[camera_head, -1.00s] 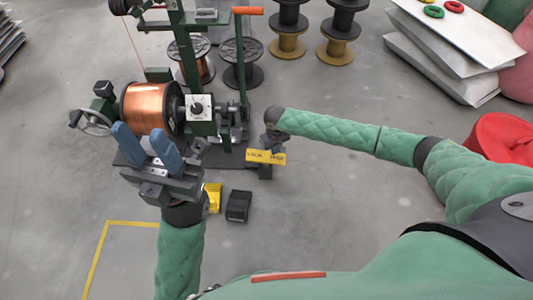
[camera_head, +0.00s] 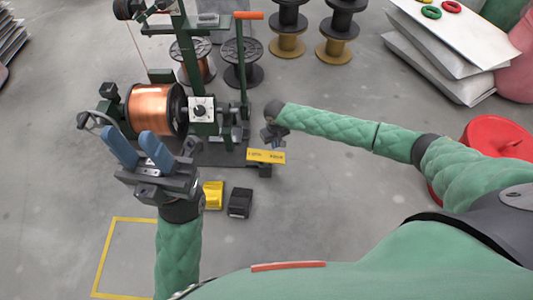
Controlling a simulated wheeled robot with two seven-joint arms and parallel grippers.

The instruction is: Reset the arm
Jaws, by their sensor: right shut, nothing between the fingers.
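My left arm comes up from the bottom left. Its gripper (camera_head: 137,143) has two blue fingers spread apart with nothing between them. It is in front of the winding machine, with the fingertips overlapping the lower left of the copper spool (camera_head: 154,107) in the picture; I cannot tell how far apart they are in depth. My right arm reaches in from the right to the middle of the view. Its gripper (camera_head: 271,143) hangs pointing down beside the machine, shut and empty, and is partly hidden by its wrist.
The green winding machine (camera_head: 187,70) stands at upper left. A yellow sign (camera_head: 266,156) is at its base. A yellow block (camera_head: 213,195) and a black block (camera_head: 240,203) lie on the floor. Several spools stand behind. A red drum (camera_head: 495,135) is at right.

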